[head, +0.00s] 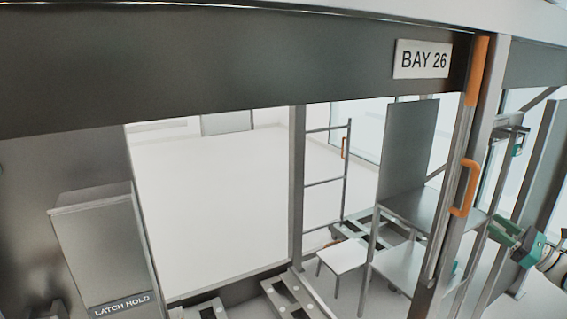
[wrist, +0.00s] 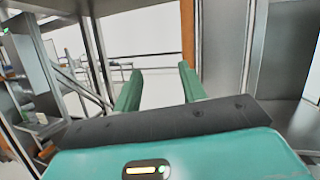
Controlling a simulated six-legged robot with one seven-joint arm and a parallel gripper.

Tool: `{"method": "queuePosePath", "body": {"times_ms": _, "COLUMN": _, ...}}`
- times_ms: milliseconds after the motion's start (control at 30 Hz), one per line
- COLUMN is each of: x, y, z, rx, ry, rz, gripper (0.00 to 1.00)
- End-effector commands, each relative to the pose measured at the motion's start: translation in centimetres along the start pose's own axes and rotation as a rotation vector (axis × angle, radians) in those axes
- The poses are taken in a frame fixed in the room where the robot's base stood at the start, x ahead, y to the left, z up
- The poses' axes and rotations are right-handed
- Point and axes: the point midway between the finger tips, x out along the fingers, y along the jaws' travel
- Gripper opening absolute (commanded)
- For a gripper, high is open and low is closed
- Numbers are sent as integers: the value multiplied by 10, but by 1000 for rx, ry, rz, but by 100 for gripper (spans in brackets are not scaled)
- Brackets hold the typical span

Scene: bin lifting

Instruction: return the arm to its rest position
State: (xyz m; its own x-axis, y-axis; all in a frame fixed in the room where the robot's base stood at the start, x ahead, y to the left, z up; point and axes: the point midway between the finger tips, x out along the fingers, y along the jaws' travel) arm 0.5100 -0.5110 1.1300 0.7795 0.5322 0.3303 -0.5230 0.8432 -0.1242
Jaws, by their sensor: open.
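My gripper (wrist: 158,82) shows in the wrist view with its two green fingers apart and nothing between them. Behind the gap are a pale floor and wall. In the head view my gripper (head: 504,228) is at the right edge, beyond the grey post with the orange handle (head: 467,188). It appears apart from that handle, though the depth between them is hard to judge. Most of my arm is outside the head view.
A wide dark beam with a BAY 26 sign (head: 422,60) crosses the top. A metal shelf rack (head: 425,208) stands near my gripper. A white stool (head: 342,256) is behind the frame. A LATCH HOLD box (head: 105,245) is at left. The middle opening is clear.

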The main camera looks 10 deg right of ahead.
Motion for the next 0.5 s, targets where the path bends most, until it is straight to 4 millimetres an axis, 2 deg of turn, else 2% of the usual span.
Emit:
{"method": "queuePosePath", "body": {"times_ms": 167, "x": 84, "y": 47, "z": -6, "rx": -58, "ry": 157, "rz": 149, "gripper": 41}}
{"method": "queuePosePath", "body": {"times_ms": 200, "x": 106, "y": 64, "z": -10, "rx": -82, "ry": 209, "rz": 196, "gripper": 41}}
{"method": "queuePosePath", "body": {"times_ms": 300, "x": 152, "y": 110, "z": -16, "rx": -156, "ry": 332, "rz": 318, "gripper": 41}}
{"method": "queuePosePath", "body": {"times_ms": 400, "x": 187, "y": 158, "z": -21, "rx": -244, "ry": 442, "rz": 441, "gripper": 41}}
{"method": "queuePosePath", "body": {"times_ms": 500, "x": 212, "y": 208, "z": -23, "rx": -346, "ry": 541, "rz": 566, "gripper": 41}}
